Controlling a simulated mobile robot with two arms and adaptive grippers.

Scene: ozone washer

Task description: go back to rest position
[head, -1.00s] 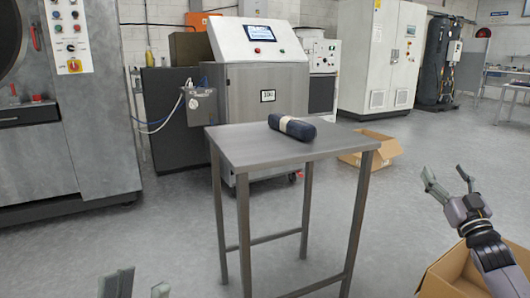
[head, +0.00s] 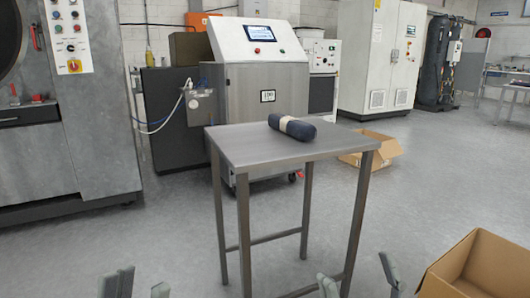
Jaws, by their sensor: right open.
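My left gripper (head: 140,286) shows only its fingertips at the bottom edge, left of the table. Its fingers stand apart with nothing visible between them. My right gripper (head: 359,281) also shows only its fingertips at the bottom edge, in front of the table's right front leg. Its fingers are wide apart and empty. Both wrists and arms are out of the picture. A dark blue rolled bundle with a pale band (head: 292,127) lies on the grey metal table (head: 240,146), away from both grippers.
An open cardboard box (head: 470,268) stands at the lower right, near my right gripper. Another cardboard box (head: 383,149) is on the floor behind the table. Machines line the back, including one with a screen (head: 258,45). The floor left of the table is clear.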

